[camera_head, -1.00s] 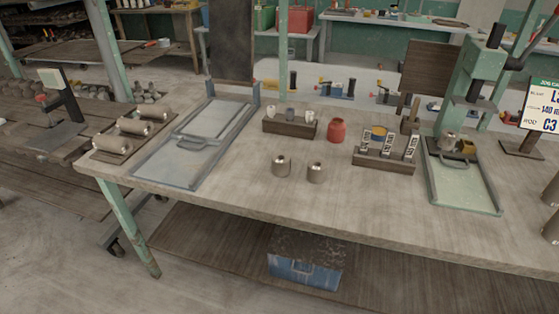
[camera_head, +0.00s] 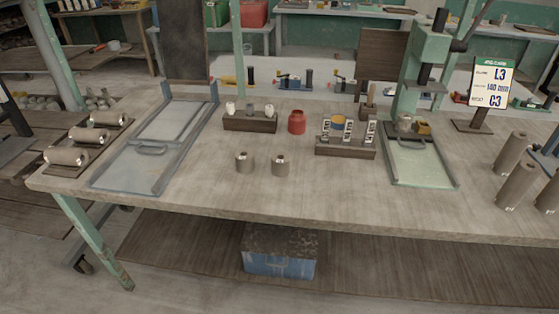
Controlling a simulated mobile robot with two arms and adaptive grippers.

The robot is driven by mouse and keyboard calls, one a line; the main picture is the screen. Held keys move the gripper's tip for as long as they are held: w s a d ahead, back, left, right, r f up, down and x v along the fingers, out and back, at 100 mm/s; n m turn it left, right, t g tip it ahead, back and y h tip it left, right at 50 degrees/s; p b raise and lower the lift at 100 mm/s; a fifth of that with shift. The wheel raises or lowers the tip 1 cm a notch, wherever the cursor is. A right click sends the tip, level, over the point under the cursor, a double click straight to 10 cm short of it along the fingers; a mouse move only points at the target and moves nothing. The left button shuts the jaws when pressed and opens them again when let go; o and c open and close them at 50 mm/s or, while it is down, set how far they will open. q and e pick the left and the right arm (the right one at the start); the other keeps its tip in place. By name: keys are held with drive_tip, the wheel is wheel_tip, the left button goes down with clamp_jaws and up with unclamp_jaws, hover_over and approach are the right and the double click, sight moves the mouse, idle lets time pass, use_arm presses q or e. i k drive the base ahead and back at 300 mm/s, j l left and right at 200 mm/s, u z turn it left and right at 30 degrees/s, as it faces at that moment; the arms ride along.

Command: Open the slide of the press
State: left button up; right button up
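The green press (camera_head: 427,50) stands at the back right of the workbench, with a dark lever at its top right. Its slide (camera_head: 420,172) is a pale green flat tray with raised side rails on the bench in front of the column. A grey handle (camera_head: 404,145) lies across the slide near the press. A small metal cup (camera_head: 404,124) and a yellowish block (camera_head: 423,128) are at the foot of the column. Whether the slide is open or shut is hard to tell. Neither of my grippers is in view.
A grey railed frame with a handle (camera_head: 180,142) lies at left beside clay rolls on a board (camera_head: 63,156). Two small cylinders, a red jar (camera_head: 297,121) and a label rack (camera_head: 345,148) are mid-bench. A sign (camera_head: 491,85) and clay cylinders (camera_head: 514,183) are right. The front middle is clear.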

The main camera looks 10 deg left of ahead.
sight(420, 132)
drive_tip(key=i+l+u, duration=0.1)
drive_tip(key=i+l, duration=0.65)
drive_tip(key=i, duration=0.1)
